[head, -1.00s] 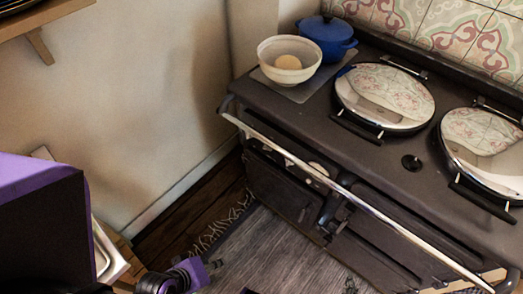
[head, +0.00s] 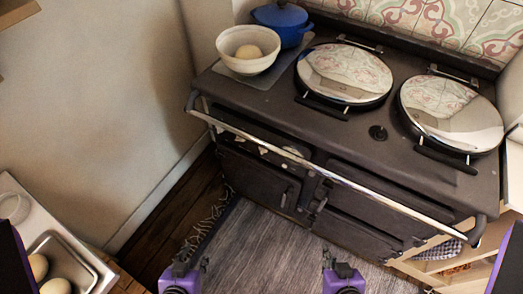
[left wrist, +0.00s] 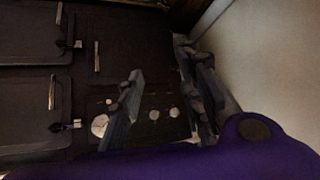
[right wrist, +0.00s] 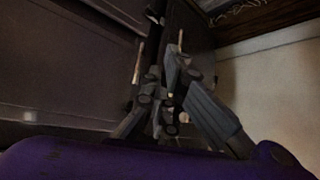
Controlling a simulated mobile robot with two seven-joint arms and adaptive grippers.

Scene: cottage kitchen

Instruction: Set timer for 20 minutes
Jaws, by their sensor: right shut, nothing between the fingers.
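A pale round dial (head: 294,152) on the stove front is partly hidden by the rail. It seems to be the round dial (left wrist: 100,125) in the left wrist view, beside smaller round controls (left wrist: 153,114). No numbers are readable. My left gripper (head: 190,262) is low in front of the stove, open and empty. My right gripper (head: 329,257) is to its right, shut on nothing, its fingers together in the right wrist view (right wrist: 168,85).
The dark stove (head: 310,125) has a long front rail (head: 300,160). A cream bowl (head: 235,62) with a round item and a blue pot (head: 281,25) stand at its left end. A counter with a tray (head: 75,248) is lower left; shelves (head: 440,262) are lower right.

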